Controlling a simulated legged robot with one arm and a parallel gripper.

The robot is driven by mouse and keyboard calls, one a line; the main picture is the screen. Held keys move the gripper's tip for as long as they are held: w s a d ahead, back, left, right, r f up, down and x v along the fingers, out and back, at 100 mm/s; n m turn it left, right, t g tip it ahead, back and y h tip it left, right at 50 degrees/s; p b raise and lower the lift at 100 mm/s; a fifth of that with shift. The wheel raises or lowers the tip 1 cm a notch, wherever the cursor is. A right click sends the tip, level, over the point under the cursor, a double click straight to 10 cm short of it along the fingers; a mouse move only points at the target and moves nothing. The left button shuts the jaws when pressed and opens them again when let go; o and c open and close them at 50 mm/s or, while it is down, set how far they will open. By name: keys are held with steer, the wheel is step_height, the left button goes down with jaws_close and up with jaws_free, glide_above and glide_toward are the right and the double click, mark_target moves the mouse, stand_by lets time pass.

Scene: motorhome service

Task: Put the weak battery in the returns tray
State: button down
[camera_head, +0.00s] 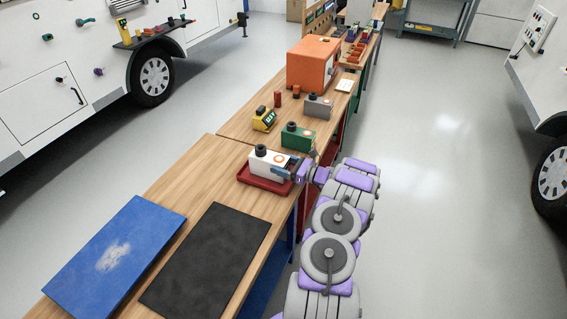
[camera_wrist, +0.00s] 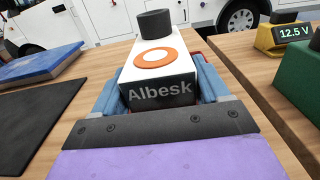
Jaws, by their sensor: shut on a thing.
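A white battery (camera_head: 266,161) with a black round cap stands upright in or just above a red tray (camera_head: 251,182). In the wrist view the battery (camera_wrist: 158,92) shows an orange ring and the name "Albesk". My gripper (camera_head: 281,172) is shut on it, with the blue fingers on both sides in the wrist view (camera_wrist: 160,85). I cannot tell whether its base touches the tray floor. A green battery (camera_head: 298,136) and a grey battery (camera_head: 318,106) stand farther along the bench. A yellow meter (camera_head: 263,119) near them reads 12.5 V in the wrist view (camera_wrist: 294,33).
A blue mat (camera_head: 115,255) and a black mat (camera_head: 207,262) lie on the near bench. An orange box (camera_head: 312,62) stands on the bench beyond the batteries. Motorhomes stand on both sides. The grey floor right of the bench is clear.

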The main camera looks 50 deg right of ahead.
steer(key=shift+c, duration=1.1)
jaws_free()
steer(key=shift+a+r, duration=0.1)
steer(key=shift+a, duration=0.05)
steer(key=shift+o, duration=1.1)
steer(key=shift+d, duration=0.25)
